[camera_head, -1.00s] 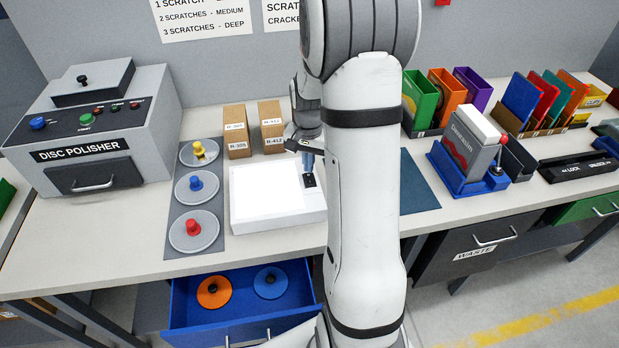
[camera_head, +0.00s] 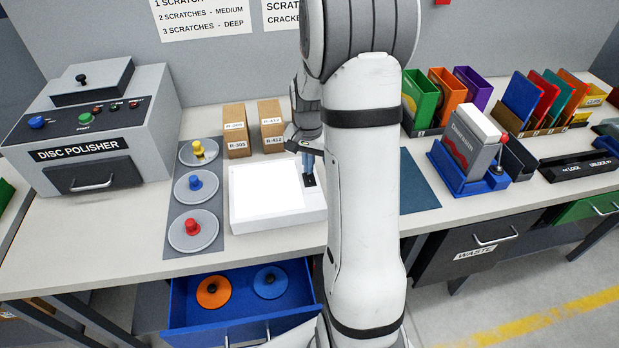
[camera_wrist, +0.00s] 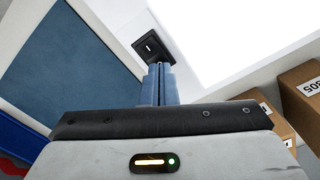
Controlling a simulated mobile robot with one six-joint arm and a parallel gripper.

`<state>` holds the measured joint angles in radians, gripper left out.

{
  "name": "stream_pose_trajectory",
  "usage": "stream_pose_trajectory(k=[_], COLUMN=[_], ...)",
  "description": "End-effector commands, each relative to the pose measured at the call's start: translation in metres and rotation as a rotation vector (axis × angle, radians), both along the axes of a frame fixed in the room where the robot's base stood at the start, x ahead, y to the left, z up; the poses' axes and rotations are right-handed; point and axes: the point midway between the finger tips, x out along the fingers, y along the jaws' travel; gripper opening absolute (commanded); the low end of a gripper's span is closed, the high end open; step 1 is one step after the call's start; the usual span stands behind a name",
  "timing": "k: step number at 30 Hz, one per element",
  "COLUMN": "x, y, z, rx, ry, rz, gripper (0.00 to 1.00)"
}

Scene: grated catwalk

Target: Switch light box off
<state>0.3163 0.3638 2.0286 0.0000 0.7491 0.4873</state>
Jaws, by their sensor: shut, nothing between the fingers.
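The light box (camera_head: 272,218) is a white box on the bench with a brightly lit white top panel. Its small black switch (camera_head: 310,180) sits on the right side of the box top. In the wrist view the switch (camera_wrist: 152,46) shows as a black square with a light mark, just beyond my fingertips. My gripper (camera_head: 308,164) is shut and empty, its blue fingers pointing down at the switch. In the wrist view the closed fingers (camera_wrist: 160,72) are very near the switch; I cannot tell whether they touch it. The lit panel (camera_wrist: 240,30) fills the upper right there.
Two cardboard boxes (camera_head: 236,132) stand behind the light box. A grey disc tray (camera_head: 210,240) is on its left, and a blue mat (camera_head: 415,185) on its right. An open blue drawer (camera_head: 240,308) with two discs juts out below the bench. The disc polisher (camera_head: 100,130) stands far left.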

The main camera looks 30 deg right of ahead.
Motion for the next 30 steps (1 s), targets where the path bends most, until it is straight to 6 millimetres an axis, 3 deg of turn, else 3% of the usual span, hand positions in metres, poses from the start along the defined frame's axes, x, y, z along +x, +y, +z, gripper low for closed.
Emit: stream_pose_trajectory(k=[23, 30], x=[0.0, 0.0], y=[0.001, 0.001], z=[-0.013, -0.003], rx=[0.001, 0.0], ry=[0.001, 0.0], rz=[0.001, 0.001], gripper=[0.0, 0.0])
